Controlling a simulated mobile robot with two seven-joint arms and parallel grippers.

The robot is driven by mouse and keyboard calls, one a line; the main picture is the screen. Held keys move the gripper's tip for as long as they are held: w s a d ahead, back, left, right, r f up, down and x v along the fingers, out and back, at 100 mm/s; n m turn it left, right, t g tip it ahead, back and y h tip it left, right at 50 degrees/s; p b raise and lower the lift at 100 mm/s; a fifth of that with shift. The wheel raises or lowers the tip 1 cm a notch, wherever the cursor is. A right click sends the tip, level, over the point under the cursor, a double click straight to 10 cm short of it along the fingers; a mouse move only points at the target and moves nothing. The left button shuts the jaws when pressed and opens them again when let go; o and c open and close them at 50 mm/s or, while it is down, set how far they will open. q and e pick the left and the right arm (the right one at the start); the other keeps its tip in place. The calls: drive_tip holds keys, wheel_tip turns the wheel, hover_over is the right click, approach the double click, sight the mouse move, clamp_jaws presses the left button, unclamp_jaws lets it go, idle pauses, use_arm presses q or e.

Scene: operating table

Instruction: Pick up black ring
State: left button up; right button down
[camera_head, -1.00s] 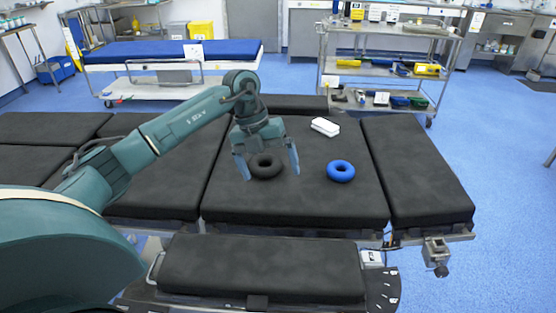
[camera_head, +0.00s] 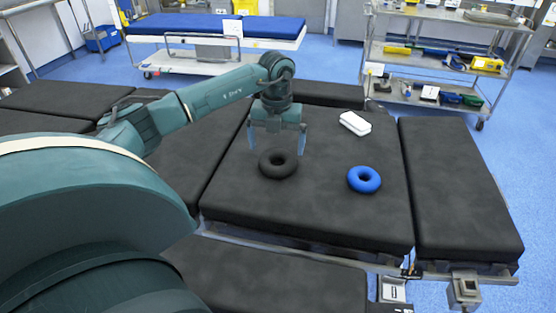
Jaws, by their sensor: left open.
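The black ring (camera_head: 279,173) lies flat on the dark padded table section (camera_head: 310,215), left of centre. My left gripper (camera_head: 277,146) is open, its fingers pointing down and spread to the left and right at the ring's far side. The ring shows in front of the gripper and looks free of the fingers; whether they touch it I cannot tell. My right gripper is not in view.
A blue ring (camera_head: 364,179) lies to the right on the same pad. A metal cart (camera_head: 430,85) and a blue-topped bed (camera_head: 190,27) stand beyond the table. The pad's front part is clear.

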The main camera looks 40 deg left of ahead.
sight(278, 158)
use_arm(q)
drive_tip(key=shift+w+d+f, duration=0.1)
drive_tip(key=shift+f, duration=2.65)
drive_tip(key=shift+c, duration=0.6)
drive_tip(key=shift+r, duration=0.1)
drive_tip(key=c, duration=0.6)
